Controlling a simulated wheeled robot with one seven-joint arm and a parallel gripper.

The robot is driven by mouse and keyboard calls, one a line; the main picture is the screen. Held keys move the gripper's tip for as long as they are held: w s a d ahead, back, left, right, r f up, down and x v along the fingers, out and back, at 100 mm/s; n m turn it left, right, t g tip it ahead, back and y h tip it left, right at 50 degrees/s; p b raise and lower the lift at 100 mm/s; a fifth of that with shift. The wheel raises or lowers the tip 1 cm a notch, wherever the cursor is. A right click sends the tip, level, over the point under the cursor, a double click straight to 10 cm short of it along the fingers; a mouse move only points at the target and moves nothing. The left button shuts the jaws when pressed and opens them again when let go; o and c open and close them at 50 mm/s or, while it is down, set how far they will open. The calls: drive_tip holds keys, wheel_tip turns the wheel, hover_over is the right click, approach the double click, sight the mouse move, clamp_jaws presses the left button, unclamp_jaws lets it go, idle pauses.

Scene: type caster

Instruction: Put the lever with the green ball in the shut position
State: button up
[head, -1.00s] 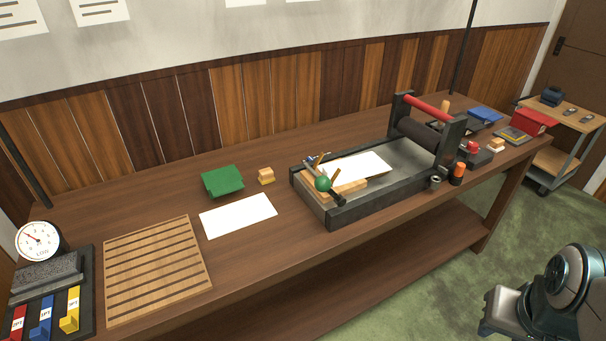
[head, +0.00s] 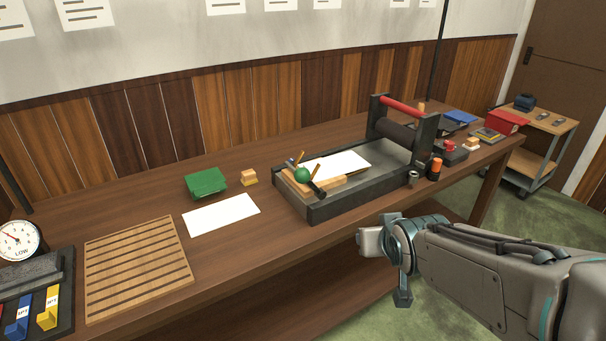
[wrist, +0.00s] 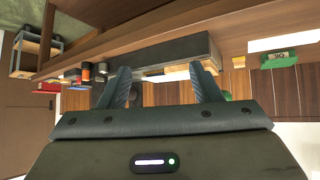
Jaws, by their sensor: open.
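The lever's green ball (head: 302,175) is at the near-left corner of the press bed (head: 340,208), with a dark handle end (head: 318,190) lying beside it toward the front. In the wrist view the bed's dark side (wrist: 160,60) spans the middle.
White paper (head: 335,164) lies on the bed; a roller with a red bar (head: 402,106) stands at its right. A green block (head: 206,182), a paper sheet (head: 221,214) and a slatted board (head: 138,266) lie left.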

drive_tip(key=w+a+f+n+t+y+b, duration=0.1)
drive_tip(key=w+a+n+t+y+b, duration=0.1)
drive_tip(key=w+a+t+y+b, duration=0.25)
drive_tip(key=n+t+y+p, duration=0.2)
drive_tip(key=t+y+p, duration=0.1)
drive_tip(key=p, duration=0.3)
approach(305, 180)
drive_tip(key=r, duration=0.1)
drive_tip(key=shift+g+h, duration=0.25)
drive_tip(key=p+x, duration=0.1)
drive_tip(key=x, duration=1.1)
drive_tip(key=shift+f+p, duration=0.2)
drive_tip(key=shift+p, duration=0.15)
